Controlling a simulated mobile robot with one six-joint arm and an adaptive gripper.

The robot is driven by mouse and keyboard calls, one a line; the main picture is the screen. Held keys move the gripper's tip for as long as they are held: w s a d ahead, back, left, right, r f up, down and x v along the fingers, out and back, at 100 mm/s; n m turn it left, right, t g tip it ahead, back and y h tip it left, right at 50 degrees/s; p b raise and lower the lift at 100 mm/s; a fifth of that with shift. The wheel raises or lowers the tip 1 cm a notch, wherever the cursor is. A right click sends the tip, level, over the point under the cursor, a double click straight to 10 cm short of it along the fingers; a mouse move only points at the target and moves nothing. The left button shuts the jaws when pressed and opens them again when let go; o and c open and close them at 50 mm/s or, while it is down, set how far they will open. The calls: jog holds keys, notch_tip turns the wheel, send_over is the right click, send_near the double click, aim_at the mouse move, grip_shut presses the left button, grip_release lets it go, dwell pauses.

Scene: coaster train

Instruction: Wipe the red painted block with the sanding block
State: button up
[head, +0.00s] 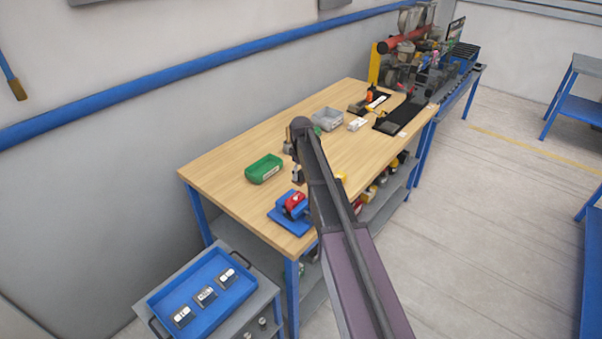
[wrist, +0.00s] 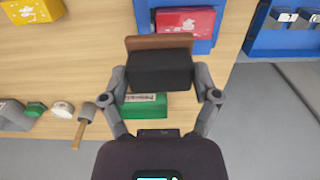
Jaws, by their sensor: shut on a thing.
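The red painted block (head: 294,201) sits on a blue fixture (head: 282,222) near the table's near end. In the wrist view the red block (wrist: 190,22) lies at the top, with a white mark on its face, on the blue fixture (wrist: 142,20). My gripper (wrist: 160,72) is shut on the sanding block (wrist: 160,68), a dark block with a brown face on its far side. The sanding block is just short of the red block in that view and overlaps its lower left part; whether they touch I cannot tell. In the head view my gripper (head: 297,172) is above the fixture, partly hidden by my arm.
A blue tray (head: 192,300) is on a cart at the near end. In the wrist view, a green box (wrist: 145,105), yellow block (wrist: 30,10) and wooden-handled tool (wrist: 82,125) are close by.

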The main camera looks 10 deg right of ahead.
jog(key=shift+r+p, duration=1.55)
